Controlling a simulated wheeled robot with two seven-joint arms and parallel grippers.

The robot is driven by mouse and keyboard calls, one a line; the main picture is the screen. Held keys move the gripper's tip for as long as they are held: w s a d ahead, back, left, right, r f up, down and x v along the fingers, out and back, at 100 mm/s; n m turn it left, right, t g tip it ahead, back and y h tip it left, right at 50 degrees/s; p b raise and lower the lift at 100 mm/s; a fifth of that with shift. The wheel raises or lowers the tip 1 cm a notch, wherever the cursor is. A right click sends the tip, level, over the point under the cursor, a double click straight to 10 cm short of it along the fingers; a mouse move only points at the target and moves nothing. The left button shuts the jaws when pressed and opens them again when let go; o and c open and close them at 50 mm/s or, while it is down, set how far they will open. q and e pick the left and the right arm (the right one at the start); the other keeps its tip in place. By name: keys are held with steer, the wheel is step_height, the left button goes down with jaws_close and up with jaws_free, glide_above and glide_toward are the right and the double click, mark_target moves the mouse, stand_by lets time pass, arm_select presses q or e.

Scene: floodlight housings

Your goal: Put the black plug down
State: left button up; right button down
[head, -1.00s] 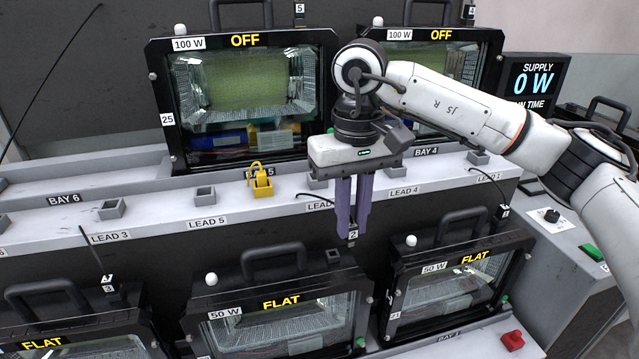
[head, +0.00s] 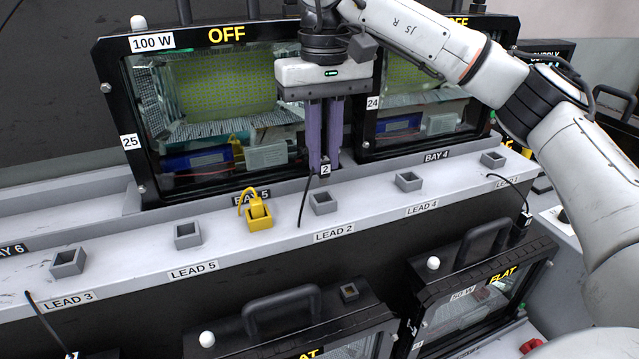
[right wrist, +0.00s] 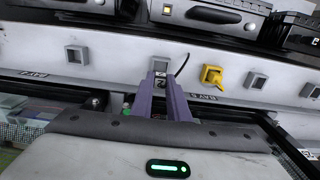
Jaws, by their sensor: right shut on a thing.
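My right gripper (head: 325,160) is shut on the black plug (head: 325,169), which bears a white label 2. A thin black lead hangs from the plug to the ledge's front. The plug is in the air, appearing just above and behind the open grey socket (head: 322,203) over the LEAD 2 label, apart from it. My left gripper is not in view.
A yellow plug (head: 258,216) sits on the grey ledge left of the LEAD 2 socket. Empty grey sockets (head: 188,235) (head: 408,182) stand to either side. A 100 W floodlight housing (head: 215,110) stands close behind. FLAT housings (head: 480,285) are below the ledge.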

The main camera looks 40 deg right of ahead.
mark_target(323, 176)
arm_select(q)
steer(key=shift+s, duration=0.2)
arm_select(e)
steer(key=shift+f, duration=0.75)
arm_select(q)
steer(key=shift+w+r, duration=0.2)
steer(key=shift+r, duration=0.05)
arm_select(e)
step_height(323, 176, down, 3)
steer(key=shift+f, duration=0.1)
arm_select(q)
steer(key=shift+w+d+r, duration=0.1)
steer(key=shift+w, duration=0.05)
arm_select(e)
steer(key=shift+f, duration=0.15)
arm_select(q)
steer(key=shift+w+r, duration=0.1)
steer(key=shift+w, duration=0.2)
arm_select(e)
steer(key=shift+f, duration=0.1)
steer(key=c, duration=1.7)
jaws_free()
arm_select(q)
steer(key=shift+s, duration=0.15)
